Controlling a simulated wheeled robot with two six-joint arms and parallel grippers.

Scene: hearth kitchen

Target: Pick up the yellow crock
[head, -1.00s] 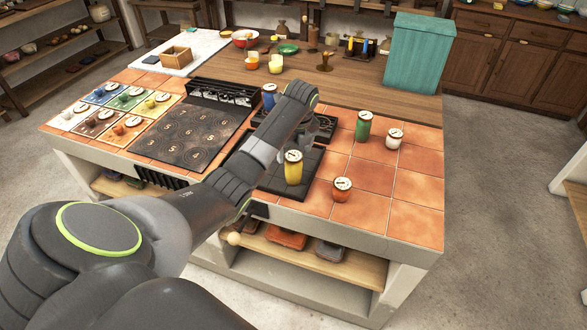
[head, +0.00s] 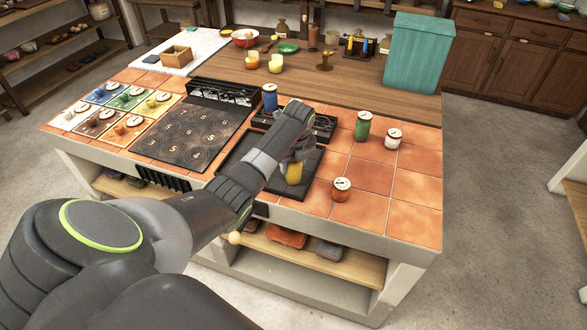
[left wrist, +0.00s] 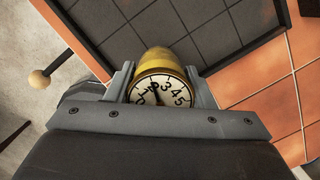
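The yellow crock (head: 294,174) stands on the dark tiled tray near the counter's front edge. My left gripper (head: 298,150) is down over it and hides its upper part in the head view. In the left wrist view, the crock (left wrist: 157,58) with its round numbered dial lid sits between the two fingers of my left gripper (left wrist: 160,82). The fingers flank it closely on both sides; whether both touch it is not clear. The crock appears to rest on the tray. My right gripper is not in view.
An orange jar (head: 341,189) stands just right of the tray. A green jar (head: 362,126) and a white jar (head: 393,138) stand farther back on the right. A blue jar (head: 270,98) is behind my left arm. The tiles at the right are clear.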

